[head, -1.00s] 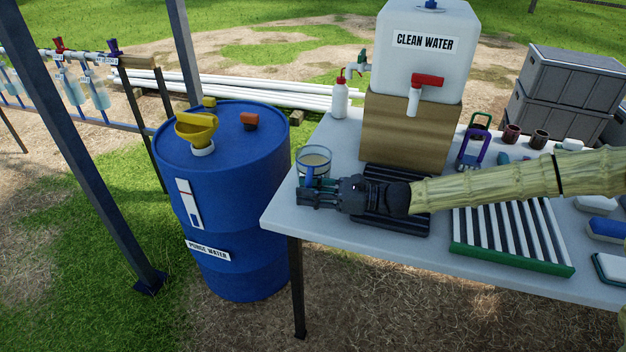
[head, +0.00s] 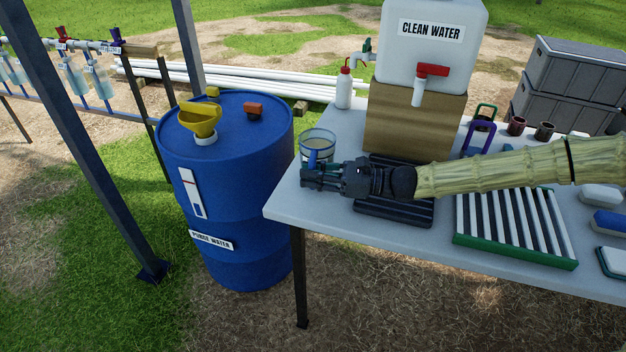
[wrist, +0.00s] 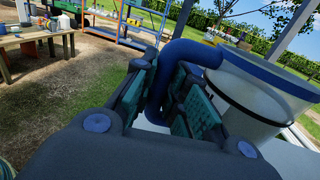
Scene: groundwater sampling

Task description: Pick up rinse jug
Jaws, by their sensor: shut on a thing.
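The rinse jug (head: 318,143) is a clear jug with a blue rim and a blue handle. It is at the left end of the table, partly hidden behind my gripper (head: 312,177) in the head view. In the wrist view the jug (wrist: 262,100) is on the right, with cloudy pale content inside. Its blue handle (wrist: 190,50) curves down between the two finger pads of my gripper (wrist: 172,105). The fingers are shut on the handle. The jug looks upright; I cannot tell whether its base touches the table.
A blue purge water drum (head: 262,145) with a yellow funnel (head: 200,122) stands left of the table (head: 290,205). The clean water tank (head: 428,50) on its wooden block (head: 415,122) stands behind my arm. A black ribbed tray (head: 395,208) and a green-edged rack (head: 515,230) lie nearby.

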